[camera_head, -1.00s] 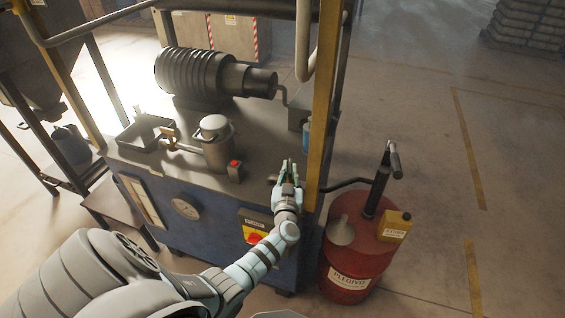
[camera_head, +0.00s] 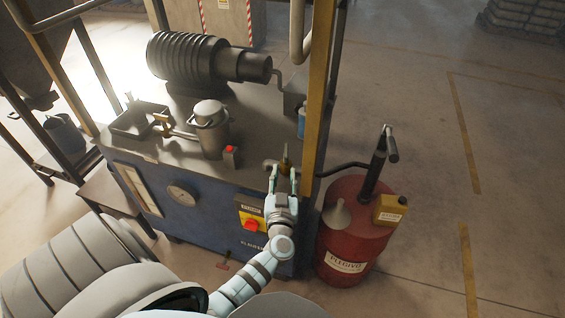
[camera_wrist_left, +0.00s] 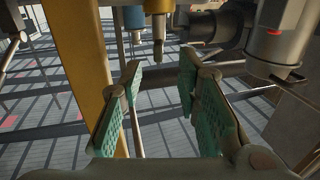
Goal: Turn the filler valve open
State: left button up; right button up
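A brass-coloured upright fitting (camera_head: 285,158) stands at the machine's front right corner beside the yellow post, and looks like the filler valve. A dark stub (camera_head: 269,163) sits just left of it. In the left wrist view the brass fitting (camera_wrist_left: 158,12) hangs upside down, its narrow tip pointing down. My left gripper (camera_head: 283,176) is open and empty, its fingers reaching toward the fitting. In the left wrist view my left gripper (camera_wrist_left: 160,76) has its teal pads well apart, and the fitting lies beyond the fingertips. Contact is not visible. My right gripper is out of view.
The yellow post (camera_head: 318,95) rises close to the right of my left gripper. A red drum (camera_head: 355,225) with a pump and yellow can (camera_head: 390,209) stands right. A metal pot (camera_head: 211,135), red button (camera_head: 231,151) and blue can (camera_head: 302,122) are on the machine top.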

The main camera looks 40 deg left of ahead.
pick_arm(q)
jog(key=v, duration=0.4)
